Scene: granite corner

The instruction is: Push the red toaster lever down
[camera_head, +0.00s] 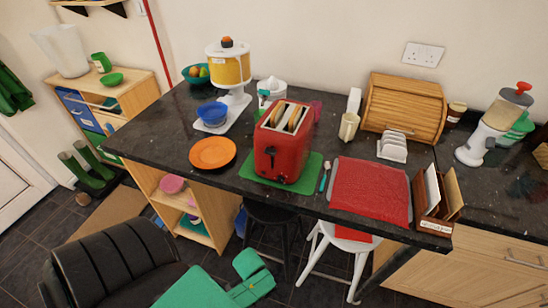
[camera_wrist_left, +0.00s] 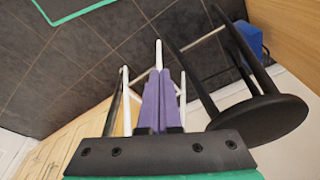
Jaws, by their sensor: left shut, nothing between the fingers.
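The red toaster (camera_head: 282,145) stands upright on a green mat (camera_head: 258,188) near the front edge of the dark countertop, with bread slices (camera_head: 291,117) in its slots. Its dark lever (camera_head: 270,152) is on the front face; whether it is up or down is hard to tell. My left gripper (camera_wrist_left: 160,90) shows in the left wrist view with its purple fingers shut and empty. It is below counter level, away from the toaster, with stool legs behind it. In the head view my green left arm is low in front of the counter; its fingers cannot be made out. My right gripper is not seen.
An orange plate (camera_head: 213,153) lies left of the toaster, a spoon (camera_head: 325,176) and red mat (camera_head: 371,189) right. A black stool (camera_wrist_left: 262,118) and a white stool (camera_head: 336,246) stand under the counter edge. A black chair (camera_head: 112,264) is at front left.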

